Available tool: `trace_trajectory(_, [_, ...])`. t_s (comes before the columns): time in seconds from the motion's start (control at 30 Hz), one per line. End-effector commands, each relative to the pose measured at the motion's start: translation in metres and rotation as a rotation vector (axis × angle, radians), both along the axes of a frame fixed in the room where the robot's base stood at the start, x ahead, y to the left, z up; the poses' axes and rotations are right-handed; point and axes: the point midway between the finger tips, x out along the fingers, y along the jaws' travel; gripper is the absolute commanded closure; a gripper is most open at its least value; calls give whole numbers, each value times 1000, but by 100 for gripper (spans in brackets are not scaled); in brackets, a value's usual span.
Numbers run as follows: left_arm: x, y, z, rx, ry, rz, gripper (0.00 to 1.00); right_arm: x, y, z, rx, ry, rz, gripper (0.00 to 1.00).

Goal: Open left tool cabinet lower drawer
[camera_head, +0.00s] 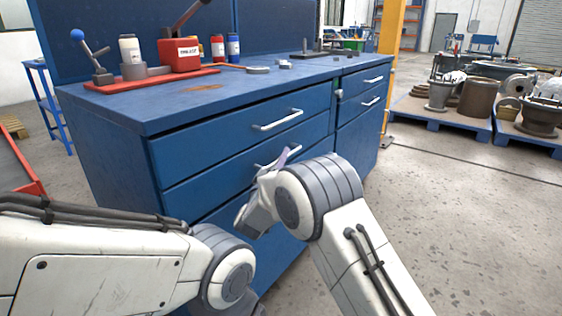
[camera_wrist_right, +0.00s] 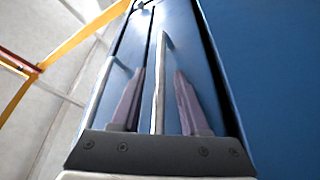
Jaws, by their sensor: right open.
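The blue workbench cabinet has a left upper drawer (camera_head: 215,137) with a pale bar handle (camera_head: 278,121). Below it is the left lower drawer (camera_head: 195,190). Both look closed. The lower drawer's handle is partly hidden by my right gripper (camera_head: 277,160) in the head view. In the right wrist view this handle (camera_wrist_right: 158,85) runs between the two open fingers of my right gripper (camera_wrist_right: 160,103), with a gap on each side. The upper drawer's handle (camera_wrist_right: 99,95) lies outside the left finger. My left arm enters at lower left; its gripper does not show.
On the benchtop (camera_head: 235,93) stand a red tray (camera_head: 150,82) with a lever tool, a red box (camera_head: 180,54) and bottles. Further right are two smaller drawers (camera_head: 362,82). Pallets with metal parts (camera_head: 475,97) stand at the right. Open floor (camera_head: 450,200) lies right of the cabinet.

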Motion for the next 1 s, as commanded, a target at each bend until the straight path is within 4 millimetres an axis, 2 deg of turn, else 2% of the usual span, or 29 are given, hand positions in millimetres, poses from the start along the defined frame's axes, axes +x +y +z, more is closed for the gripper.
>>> trace_trajectory(0.03, [0, 0, 0, 0, 0, 0, 100, 0, 0, 0, 0, 0, 0, 59])
trace_trajectory(0.13, [0, 0, 0, 0, 0, 0, 100, 0, 0, 0, 0, 0, 0, 97])
trace_trajectory(0.17, [0, 0, 0, 0, 0, 0, 100, 0, 0, 0, 0, 0, 0, 100])
trace_trajectory(1.0, [0, 0, 0, 0, 0, 0, 100, -1, 1, -1, 0, 1, 1, 100])
